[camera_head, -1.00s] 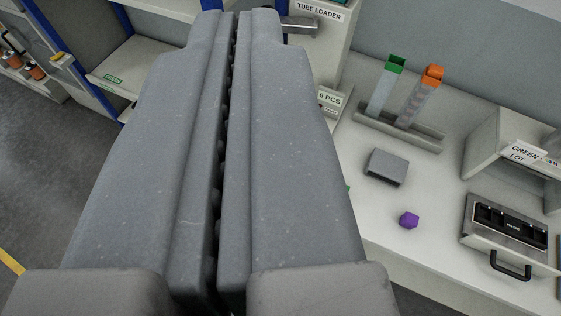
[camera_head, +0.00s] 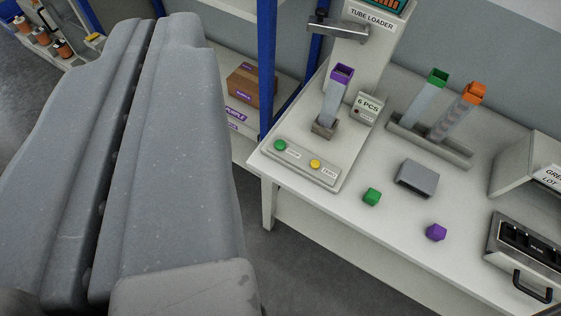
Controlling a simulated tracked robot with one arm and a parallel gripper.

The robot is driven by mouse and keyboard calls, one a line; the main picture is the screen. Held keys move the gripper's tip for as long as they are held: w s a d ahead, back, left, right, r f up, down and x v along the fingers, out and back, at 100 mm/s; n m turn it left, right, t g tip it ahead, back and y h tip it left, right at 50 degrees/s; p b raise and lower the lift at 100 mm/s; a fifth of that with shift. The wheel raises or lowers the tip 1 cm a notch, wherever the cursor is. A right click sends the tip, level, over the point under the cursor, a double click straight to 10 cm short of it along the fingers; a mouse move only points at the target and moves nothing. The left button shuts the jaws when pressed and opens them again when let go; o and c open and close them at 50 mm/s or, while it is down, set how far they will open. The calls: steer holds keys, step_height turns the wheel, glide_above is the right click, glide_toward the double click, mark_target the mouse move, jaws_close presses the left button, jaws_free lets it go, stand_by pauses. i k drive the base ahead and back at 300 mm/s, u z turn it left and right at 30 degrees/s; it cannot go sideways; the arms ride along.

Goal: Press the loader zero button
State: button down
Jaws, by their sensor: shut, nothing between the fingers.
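The tube loader (camera_head: 372,50) stands on the white table, with a labelled column and a flat base plate. On the front of its base are a green button (camera_head: 280,145) and a yellow button (camera_head: 315,164). The small label beside the yellow one seems to read zero. A clear tube with a purple top (camera_head: 337,95) stands upright on the loader. My gripper (camera_head: 150,18) is shut and empty. It fills the left of the view, left of the loader and apart from the buttons.
A rack (camera_head: 429,142) holds a green-topped and an orange-topped tube. A grey block (camera_head: 417,178), a green piece (camera_head: 372,197) and a purple piece (camera_head: 436,232) lie on the table (camera_head: 330,215). A handled case (camera_head: 524,255) is at right. Blue-post shelving (camera_head: 266,60) stands behind my gripper.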

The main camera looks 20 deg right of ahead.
mark_target(314, 164)
steer(key=u, duration=1.1)
steer(key=k, duration=1.05)
steer(key=z, duration=0.85)
steer(key=i, duration=1)
steer(key=u, duration=0.05)
